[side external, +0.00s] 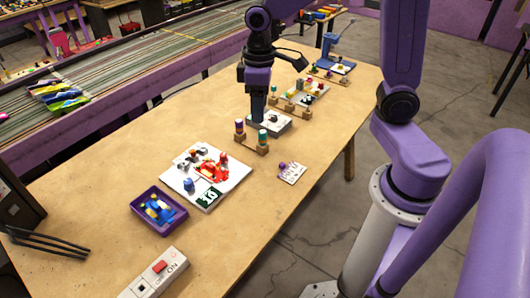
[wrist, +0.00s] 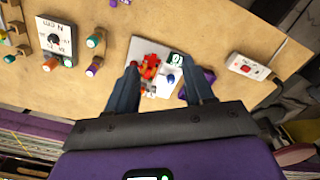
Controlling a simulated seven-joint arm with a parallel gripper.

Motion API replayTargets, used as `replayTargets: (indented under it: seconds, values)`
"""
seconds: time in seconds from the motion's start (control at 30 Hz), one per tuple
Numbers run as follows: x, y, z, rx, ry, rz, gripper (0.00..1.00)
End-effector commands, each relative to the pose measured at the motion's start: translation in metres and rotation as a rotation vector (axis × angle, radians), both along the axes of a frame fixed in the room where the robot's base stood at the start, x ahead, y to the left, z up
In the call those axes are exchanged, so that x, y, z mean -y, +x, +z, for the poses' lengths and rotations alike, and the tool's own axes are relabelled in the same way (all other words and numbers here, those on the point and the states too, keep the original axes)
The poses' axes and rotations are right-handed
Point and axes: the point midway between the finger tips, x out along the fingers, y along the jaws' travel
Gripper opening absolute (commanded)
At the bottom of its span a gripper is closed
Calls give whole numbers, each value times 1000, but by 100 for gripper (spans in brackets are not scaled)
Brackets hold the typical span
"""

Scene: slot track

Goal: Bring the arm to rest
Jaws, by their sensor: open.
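My gripper (side external: 257,108) points down above the wooden table, near a grey-white board with a dark knob (side external: 270,122). In the side view it hides part of that board, and I cannot tell its exact height. In the wrist view my gripper (wrist: 163,85) has its two dark fingers wide apart with nothing between them. Beyond the fingertips lies a white board (wrist: 145,48) with red and grey parts. It also shows in the side view (side external: 232,180).
A wooden stand with coloured pegs (side external: 252,143), a purple tray (side external: 143,207) of blue and yellow pieces and a switch box (side external: 152,275) sit on the table (side external: 90,165). More boards stand at the far end. The table's left part is largely clear.

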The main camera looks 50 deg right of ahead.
Motion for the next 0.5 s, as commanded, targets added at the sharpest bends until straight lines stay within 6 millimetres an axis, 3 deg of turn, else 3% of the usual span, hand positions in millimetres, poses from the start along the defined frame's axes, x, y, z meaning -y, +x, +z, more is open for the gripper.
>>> replayTargets:
  seconds: [0.23, 0.5]
  values:
    - [-24, -87, 7, 6, 5, 232, 52]
    - [-18, -168, 4, 8, 9, 458, 52]
